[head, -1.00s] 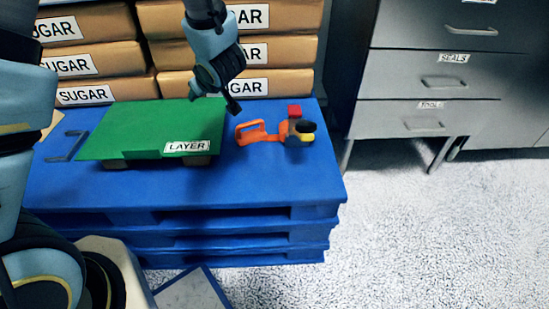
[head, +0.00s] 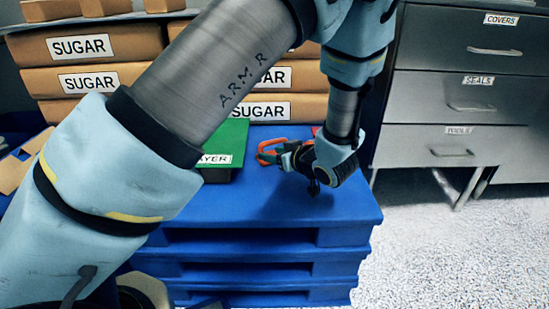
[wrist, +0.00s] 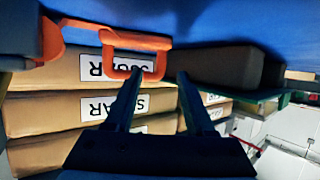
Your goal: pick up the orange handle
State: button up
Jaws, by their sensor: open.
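The orange handle (head: 268,150) is a loop on the blue pallet stack, just right of the green board, partly hidden by my gripper in the head view. In the wrist view the orange handle (wrist: 150,42) appears as an open frame just beyond the fingertips, nearer the left finger. My gripper (wrist: 158,74) is open, its two fingers apart with nothing held between them. In the head view my gripper (head: 284,160) is low over the pallet beside the handle. I cannot tell whether a finger touches it.
Boxes marked SUGAR (head: 105,47) are stacked behind. Blue pallets (head: 270,255) form the work surface; its front right is clear. A grey drawer cabinet (head: 455,90) stands at right.

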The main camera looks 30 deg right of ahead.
aim_at(273, 150)
jog(key=b+x, duration=0.1)
jog(key=x, duration=0.1)
jog(key=b+x, duration=0.1)
jog(key=x, duration=0.1)
jog(key=shift+a+f, duration=0.15)
jog(key=shift+f, duration=0.25)
jog(key=shift+w, duration=0.45)
grip_shut()
